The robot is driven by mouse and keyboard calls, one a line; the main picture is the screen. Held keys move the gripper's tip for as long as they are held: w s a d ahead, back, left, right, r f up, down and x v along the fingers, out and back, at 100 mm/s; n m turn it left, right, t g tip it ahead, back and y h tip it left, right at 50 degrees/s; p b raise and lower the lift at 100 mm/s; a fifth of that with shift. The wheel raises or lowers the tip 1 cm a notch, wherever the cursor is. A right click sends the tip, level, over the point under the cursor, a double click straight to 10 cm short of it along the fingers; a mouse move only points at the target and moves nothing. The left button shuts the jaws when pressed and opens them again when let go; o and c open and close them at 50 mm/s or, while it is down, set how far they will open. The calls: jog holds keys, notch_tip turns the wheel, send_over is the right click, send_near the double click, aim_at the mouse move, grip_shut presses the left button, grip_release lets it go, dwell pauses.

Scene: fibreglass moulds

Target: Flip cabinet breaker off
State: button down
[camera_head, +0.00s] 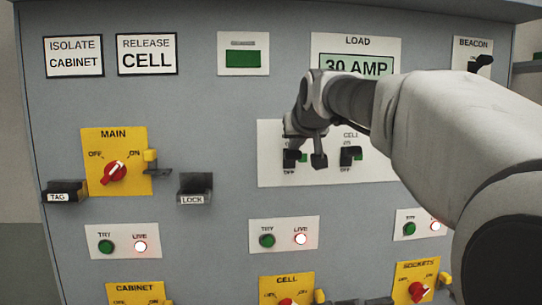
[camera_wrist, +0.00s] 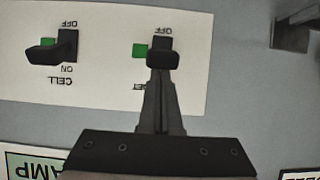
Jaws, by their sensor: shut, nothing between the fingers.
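The cabinet breaker (camera_wrist: 160,44) is a small black switch beside a green indicator (camera_wrist: 140,50) on a white plate. It is at right in the upside-down wrist view, with OFF above it. In the head view the cabinet breaker (camera_head: 289,159) is partly hidden by my wrist. My gripper (camera_wrist: 162,72) is shut and empty, its fingertips at the breaker's lever. I cannot tell whether they touch, nor the lever's exact position. My gripper (camera_head: 293,138) shows in the head view above the breaker.
The similar cell breaker (camera_head: 346,156) is close on the right, also with a green indicator. A yellow MAIN switch (camera_head: 114,172), a TAG holder (camera_head: 64,192) and a LOCK holder (camera_head: 195,190) jut out at left. TRY/LIVE plates (camera_head: 284,247) are below; LIVE lamps are lit.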

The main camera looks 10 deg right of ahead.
aim_at(294, 159)
jog(key=shift+s+f+t+b, duration=0.3)
jog(key=shift+f+t+b, duration=0.55)
jog(key=shift+b, duration=1.95)
jog(key=shift+s+f+t+b, duration=0.3)
jog(key=shift+f+t+b, duration=0.5)
jog(key=shift+b, duration=2)
jog(key=t+b, duration=0.1)
jog(key=b, duration=0.2)
jog(key=f+t+b, duration=0.1)
jog(key=t+b, duration=0.1)
jog(key=b, duration=0.2)
jog(key=shift+s, duration=0.25)
jog(key=shift+r, duration=0.1)
jog(key=shift+s, duration=0.1)
